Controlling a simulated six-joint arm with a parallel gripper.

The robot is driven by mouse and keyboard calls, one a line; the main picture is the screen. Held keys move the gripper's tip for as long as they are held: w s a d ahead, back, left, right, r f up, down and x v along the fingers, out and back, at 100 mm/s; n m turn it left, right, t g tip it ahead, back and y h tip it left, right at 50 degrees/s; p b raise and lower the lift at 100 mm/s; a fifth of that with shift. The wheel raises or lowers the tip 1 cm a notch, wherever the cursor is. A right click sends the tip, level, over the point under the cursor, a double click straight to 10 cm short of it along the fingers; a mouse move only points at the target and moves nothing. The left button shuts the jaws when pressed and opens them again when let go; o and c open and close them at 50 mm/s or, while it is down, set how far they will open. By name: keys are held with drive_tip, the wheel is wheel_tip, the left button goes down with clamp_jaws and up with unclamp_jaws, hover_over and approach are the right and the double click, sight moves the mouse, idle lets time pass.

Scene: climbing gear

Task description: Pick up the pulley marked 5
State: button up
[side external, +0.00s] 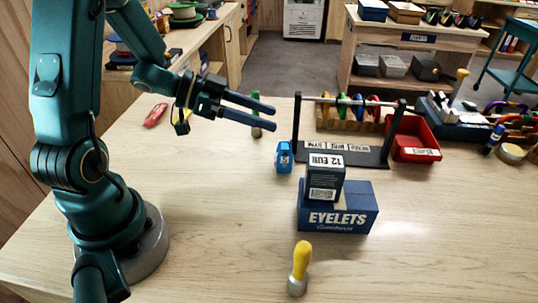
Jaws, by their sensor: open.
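No number 5 is readable on anything in the side external view, so I cannot tell which thing is the pulley marked 5. A small blue object (284,157) with a pale mark stands on the table left of the rack; the mark is too small to read. My gripper (274,116) is open and empty, above the table, up and left of the small blue object. Its fingers point right.
A blue EYELETS box (353,212) carries a dark box (325,180) labelled 12 EUR. A yellow-handled tool (301,262) stands in front. A red bin (413,145) is right of the rack. A green-topped item (256,116) stands behind my fingers. The table's left front is clear.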

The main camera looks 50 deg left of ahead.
sight(276, 153)
wheel_tip(276, 153, down, 8)
drive_tip(key=shift+f, duration=0.1)
drive_tip(key=shift+x, duration=2.6)
clamp_jaws()
